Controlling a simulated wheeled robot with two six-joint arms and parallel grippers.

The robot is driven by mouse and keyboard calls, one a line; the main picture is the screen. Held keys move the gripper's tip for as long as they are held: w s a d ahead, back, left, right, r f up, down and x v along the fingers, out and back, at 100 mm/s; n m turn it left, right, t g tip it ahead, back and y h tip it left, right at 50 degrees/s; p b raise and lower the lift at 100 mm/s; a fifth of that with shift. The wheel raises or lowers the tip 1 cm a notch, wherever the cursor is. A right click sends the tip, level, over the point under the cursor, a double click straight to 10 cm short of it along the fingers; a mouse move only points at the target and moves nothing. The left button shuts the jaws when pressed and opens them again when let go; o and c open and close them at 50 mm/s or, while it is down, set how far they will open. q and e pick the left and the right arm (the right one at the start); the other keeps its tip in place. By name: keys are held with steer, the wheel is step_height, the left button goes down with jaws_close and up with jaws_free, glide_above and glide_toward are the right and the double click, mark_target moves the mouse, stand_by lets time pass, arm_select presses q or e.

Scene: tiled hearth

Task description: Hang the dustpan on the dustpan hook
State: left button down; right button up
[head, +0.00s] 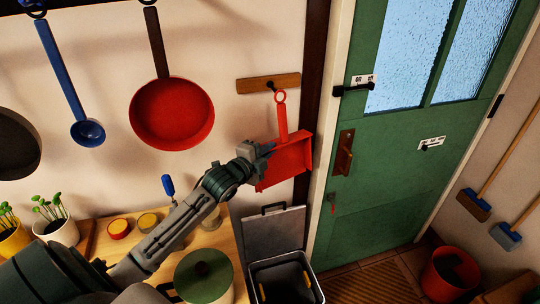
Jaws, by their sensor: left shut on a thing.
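The red dustpan (290,158) is upright in front of the wall beside the dark post, its handle pointing up and ending in a ring. My left gripper (266,149) is shut on the dustpan at the left of its pan, below the handle. The dustpan hook (270,86) is a dark peg on a wooden wall board (250,83). The ring shows just below and to the right of the peg, and looks apart from it; the depth between them is hard to tell. My right gripper is not in view.
A red pan (172,114) and a blue ladle (88,131) hang on the wall at left. A green door (385,190) stands to the right. Below are a wooden counter (228,240) with a green-lidded pot (204,276) and an open grey bin (285,276).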

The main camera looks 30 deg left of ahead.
arm_select(q)
steer(key=shift+w+a+f+b, duration=0.1)
steer(key=shift+w+a+b, duration=0.75)
steer(key=shift+w+a, duration=0.7)
steer(key=shift+w+a+f+b, duration=0.2)
steer(key=shift+w+a+b, duration=0.1)
steer(key=shift+a+b, duration=0.2)
steer(key=shift+w+a+f+b, duration=0.2)
steer(key=shift+w+a+b, duration=0.1)
steer(key=shift+a+b, duration=0.15)
steer(key=c, duration=1.5)
jaws_free()
steer(key=shift+s, duration=0.3)
steer(key=shift+s+a+r+p, duration=0.1)
steer(key=shift+s+r+p, duration=0.05)
steer(key=shift+s+p, duration=0.8)
steer(key=shift+s+r+p, duration=0.1)
steer(key=shift+s+p, duration=0.8)
steer(key=shift+p, duration=0.05)
